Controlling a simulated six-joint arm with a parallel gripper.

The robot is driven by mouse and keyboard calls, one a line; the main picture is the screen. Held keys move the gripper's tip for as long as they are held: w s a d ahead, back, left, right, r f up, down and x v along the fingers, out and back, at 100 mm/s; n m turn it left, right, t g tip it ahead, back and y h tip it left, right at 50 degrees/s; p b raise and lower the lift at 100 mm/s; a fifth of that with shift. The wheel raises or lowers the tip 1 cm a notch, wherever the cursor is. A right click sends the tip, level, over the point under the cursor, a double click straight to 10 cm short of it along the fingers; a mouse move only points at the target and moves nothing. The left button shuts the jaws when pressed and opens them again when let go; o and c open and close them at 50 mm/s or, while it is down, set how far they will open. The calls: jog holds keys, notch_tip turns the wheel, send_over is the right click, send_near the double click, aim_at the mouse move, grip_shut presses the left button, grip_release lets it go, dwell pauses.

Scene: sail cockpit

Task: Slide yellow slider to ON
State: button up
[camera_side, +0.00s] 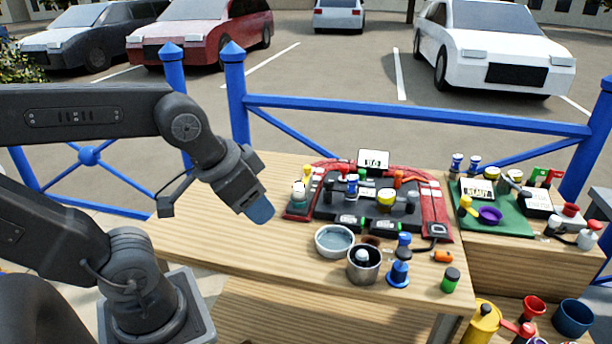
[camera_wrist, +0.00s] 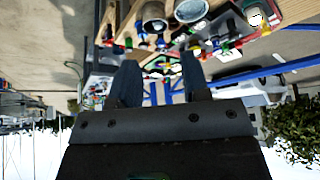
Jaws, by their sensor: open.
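My gripper (camera_side: 261,208) is tilted down over the left part of the wooden table, left of the red-and-black control panel (camera_side: 437,208). In the wrist view my gripper (camera_wrist: 160,75) shows two dark fingers spread apart with nothing between them. The panel carries several small controls. Another yellow piece (camera_side: 465,202) stands on the green panel (camera_side: 512,222) to the right. I cannot tell which yellow part is the slider, nor read an ON mark.
A blue railing (camera_side: 420,116) runs behind. The table's left part (camera_side: 215,245) is clear.

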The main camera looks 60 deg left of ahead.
jog(key=shift+o, duration=0.9)
jog(key=shift+w+r, duration=0.1)
jog(key=shift+n+g+y, duration=0.3)
jog(key=shift+n+g, duration=0.2)
jog(key=shift+g, duration=0.2)
jog(key=w+a+r, duration=0.1)
jog(key=w, duration=0.2)
jog(key=w+a+r, duration=0.2)
jog(key=w, duration=0.1)
jog(key=w+a+r, duration=0.1)
jog(key=w, duration=0.2)
jog(key=shift+a+r, duration=0.2)
jog(key=shift+r, duration=0.2)
jog(key=n+g, duration=0.3)
jog(key=g, duration=0.1)
send_over(307, 167)
notch_tip(307, 167, down, 9)
notch_tip(307, 167, down, 13)
jog(key=shift+f, duration=0.1)
jog(key=shift+c, duration=0.4)
grip_shut()
